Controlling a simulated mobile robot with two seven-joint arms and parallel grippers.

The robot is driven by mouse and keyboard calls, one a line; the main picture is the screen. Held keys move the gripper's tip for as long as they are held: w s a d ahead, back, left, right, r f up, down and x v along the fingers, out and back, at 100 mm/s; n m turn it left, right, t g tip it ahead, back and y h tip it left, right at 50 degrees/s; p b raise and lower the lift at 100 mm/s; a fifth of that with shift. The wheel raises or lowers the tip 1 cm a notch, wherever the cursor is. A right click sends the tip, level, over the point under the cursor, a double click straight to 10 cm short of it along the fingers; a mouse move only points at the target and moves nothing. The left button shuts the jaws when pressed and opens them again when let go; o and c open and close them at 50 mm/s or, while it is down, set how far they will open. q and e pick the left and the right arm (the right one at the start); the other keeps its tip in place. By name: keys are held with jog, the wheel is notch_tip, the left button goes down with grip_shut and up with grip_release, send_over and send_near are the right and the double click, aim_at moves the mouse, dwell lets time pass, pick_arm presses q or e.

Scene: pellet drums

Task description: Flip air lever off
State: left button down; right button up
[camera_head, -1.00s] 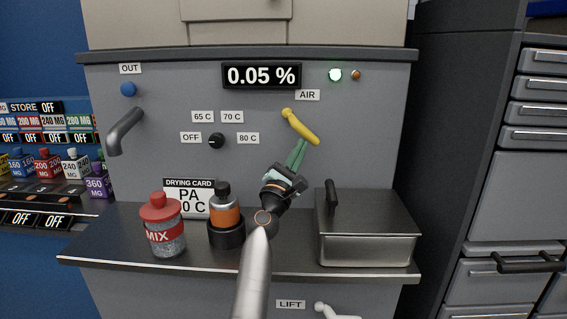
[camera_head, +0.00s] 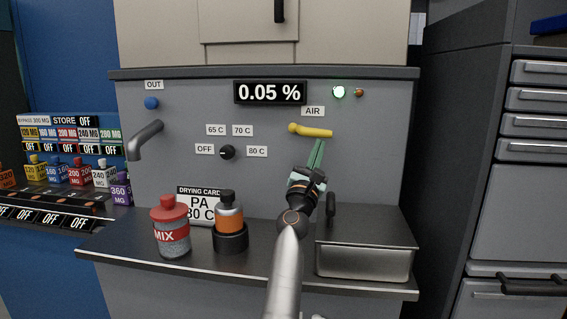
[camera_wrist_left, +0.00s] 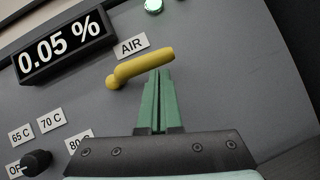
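The yellow air lever (camera_head: 314,131) sits under the AIR label (camera_head: 313,111) on the grey panel. It lies about level, its pivot at the left and its handle pointing right. It also shows in the left wrist view (camera_wrist_left: 143,68). My left gripper (camera_head: 320,142) has green fingers held together with nothing between them. The fingertips (camera_wrist_left: 160,74) are right under the handle, at its lower edge; I cannot tell whether they touch it. A green light (camera_head: 339,92) is lit above the lever. My right gripper is not in view.
The display (camera_head: 270,92) reads 0.05 %. A dial (camera_head: 227,152) is to the left of the lever. A MIX jar (camera_head: 171,228), an orange bottle (camera_head: 229,216) and a lidded metal box (camera_head: 365,258) stand on the shelf below.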

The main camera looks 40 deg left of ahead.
pick_arm(q)
jog(key=shift+w+d+r, duration=0.1)
jog(key=shift+d+r, duration=0.05)
jog(key=shift+r, duration=0.3)
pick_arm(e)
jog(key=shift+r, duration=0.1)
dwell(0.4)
